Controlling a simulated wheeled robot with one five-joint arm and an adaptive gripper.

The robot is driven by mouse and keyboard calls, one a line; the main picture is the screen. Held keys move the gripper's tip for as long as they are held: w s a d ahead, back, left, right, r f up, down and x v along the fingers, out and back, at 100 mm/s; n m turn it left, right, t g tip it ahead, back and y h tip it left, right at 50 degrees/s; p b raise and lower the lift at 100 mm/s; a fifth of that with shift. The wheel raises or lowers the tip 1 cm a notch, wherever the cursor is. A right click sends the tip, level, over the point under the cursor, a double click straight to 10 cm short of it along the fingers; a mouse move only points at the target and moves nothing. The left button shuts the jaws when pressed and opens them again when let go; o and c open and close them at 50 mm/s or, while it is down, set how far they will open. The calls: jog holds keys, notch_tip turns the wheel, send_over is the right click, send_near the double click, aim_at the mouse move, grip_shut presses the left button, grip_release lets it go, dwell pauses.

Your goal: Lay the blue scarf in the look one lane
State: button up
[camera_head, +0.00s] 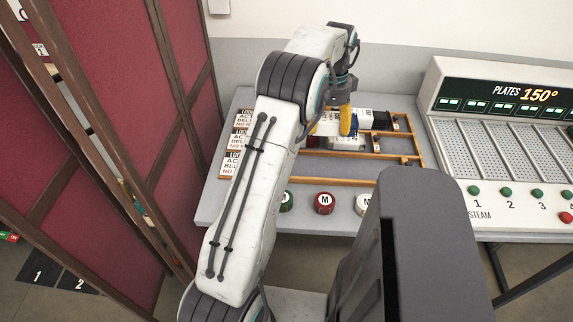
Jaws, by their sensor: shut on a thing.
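My gripper (346,122), with yellow fingertips, is low over the back of the grey table, among the wooden-railed lanes. It is shut on a white labelled thing (326,123) with a little blue beside the fingertips; my arm and the fingers hide much of it. I cannot tell for sure whether this is the blue scarf. A white and black piece (376,118) shows just right of the fingers. Lane rails (370,156) run left to right; I cannot read which lane is look one.
White printed cards (238,139) stand at the lanes' left ends. Round green, red (324,203) and white pieces marked M sit along the table's front. A plate steamer (505,140) with a lit sign stands at right. A red folding screen (110,90) closes off the left.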

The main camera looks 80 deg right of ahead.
jog(key=w+a+f, duration=0.1)
jog(key=w+f, duration=0.1)
jog(key=w, duration=0.1)
jog(key=w+a+f, duration=0.2)
jog(key=w, duration=0.2)
jog(key=w+a+f, duration=0.2)
jog(key=w, duration=0.1)
jog(key=shift+w+f, duration=0.15)
jog(key=shift+f, duration=2.3)
jog(key=shift+f, duration=0.15)
jog(key=o, duration=1.3)
jog(key=shift+a, duration=0.1)
jog(key=shift+c, duration=0.2)
notch_tip(320, 180, up, 12)
